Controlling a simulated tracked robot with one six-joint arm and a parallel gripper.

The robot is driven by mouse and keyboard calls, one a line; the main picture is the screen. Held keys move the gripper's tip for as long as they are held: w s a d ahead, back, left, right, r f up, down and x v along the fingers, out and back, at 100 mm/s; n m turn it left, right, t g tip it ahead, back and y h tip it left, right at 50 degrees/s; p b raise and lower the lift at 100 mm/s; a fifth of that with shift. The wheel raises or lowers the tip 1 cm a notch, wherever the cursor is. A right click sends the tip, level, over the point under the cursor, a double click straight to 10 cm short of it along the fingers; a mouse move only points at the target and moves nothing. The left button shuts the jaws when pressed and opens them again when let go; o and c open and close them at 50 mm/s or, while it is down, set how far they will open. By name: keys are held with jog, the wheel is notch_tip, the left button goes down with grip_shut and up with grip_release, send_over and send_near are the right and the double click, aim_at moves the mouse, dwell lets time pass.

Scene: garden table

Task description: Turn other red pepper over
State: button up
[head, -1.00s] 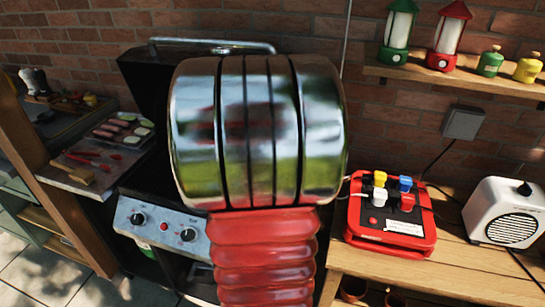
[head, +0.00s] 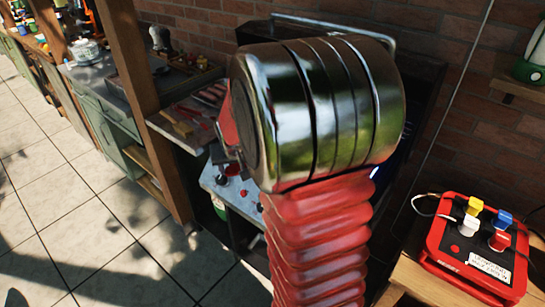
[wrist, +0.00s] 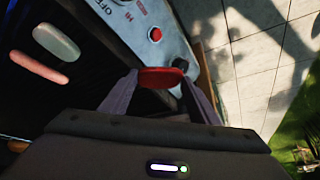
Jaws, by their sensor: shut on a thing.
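In the wrist view my gripper (wrist: 160,82) is shut on a red pepper piece (wrist: 163,76), held between its two fingertips. It is in the air near the front edge of the grill (wrist: 75,88), beside the control panel. In the head view my arm hides most of the grill and the gripper.
The grill's control panel with a red button (wrist: 155,34) is close to the gripper. In the head view a side shelf with food and red tools (head: 183,118) stands left of the grill. A red power box (head: 475,243) sits on a wooden table at right. Tiled floor (head: 60,215) is clear at left.

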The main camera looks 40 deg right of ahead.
jog(key=w+a+f+n+y, duration=0.1)
jog(key=w+a+n, duration=0.1)
jog(key=a, duration=0.9)
jog(key=w+a+f+n+y, duration=0.1)
jog(key=a+n, duration=0.3)
jog(key=a, duration=0.7)
jog(key=shift+w+a+f+t+y, duration=0.25)
jog(key=shift+w+f+t+y, duration=0.15)
jog(key=shift+w+f, duration=0.4)
